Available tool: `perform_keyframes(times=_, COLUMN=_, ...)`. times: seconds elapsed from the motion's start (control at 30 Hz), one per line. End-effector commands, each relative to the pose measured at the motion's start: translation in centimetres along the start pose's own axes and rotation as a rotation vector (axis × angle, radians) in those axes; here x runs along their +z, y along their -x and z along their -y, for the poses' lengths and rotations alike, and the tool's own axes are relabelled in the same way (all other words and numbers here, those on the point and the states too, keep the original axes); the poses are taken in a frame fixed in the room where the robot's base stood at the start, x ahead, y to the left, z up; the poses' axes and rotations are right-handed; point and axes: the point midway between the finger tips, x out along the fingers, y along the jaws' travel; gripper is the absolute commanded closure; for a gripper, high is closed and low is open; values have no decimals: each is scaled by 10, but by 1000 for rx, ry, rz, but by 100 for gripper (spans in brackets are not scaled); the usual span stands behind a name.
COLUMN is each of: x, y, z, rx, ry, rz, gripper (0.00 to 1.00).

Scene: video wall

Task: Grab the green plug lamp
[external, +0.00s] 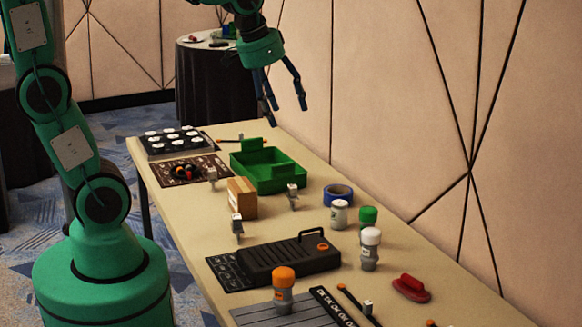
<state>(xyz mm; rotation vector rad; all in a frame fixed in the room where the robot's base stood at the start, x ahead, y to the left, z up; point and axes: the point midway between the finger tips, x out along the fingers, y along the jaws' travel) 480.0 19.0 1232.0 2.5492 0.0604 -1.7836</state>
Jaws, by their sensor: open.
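The green plug lamp (368,215) has a green cap and stands upright on the table, towards its right edge. Its lower part is partly hidden behind a white-capped lamp (371,246). My gripper (288,105) hangs in the air over the far part of the table, above and beyond the green tray. Its blue-grey fingers point down, are spread apart and hold nothing. It is well away from the green plug lamp, to its upper left in the picture.
A black case (289,260), an orange-capped lamp (283,288), a cardboard box (242,199) and a green tray (268,181) also occupy the table. A wall runs along its right side.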

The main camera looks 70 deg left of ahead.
Motion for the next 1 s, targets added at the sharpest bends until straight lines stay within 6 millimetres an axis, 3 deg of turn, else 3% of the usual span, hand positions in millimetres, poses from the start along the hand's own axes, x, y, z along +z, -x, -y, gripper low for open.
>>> perform_keyframes(times=0.47, x=-94, y=-67, z=16, rx=-10, ry=32, rz=99, gripper=37)
perform_keyframes(times=1.0, x=-169, y=-183, z=40, rx=-18, ry=69, rz=211, gripper=37)
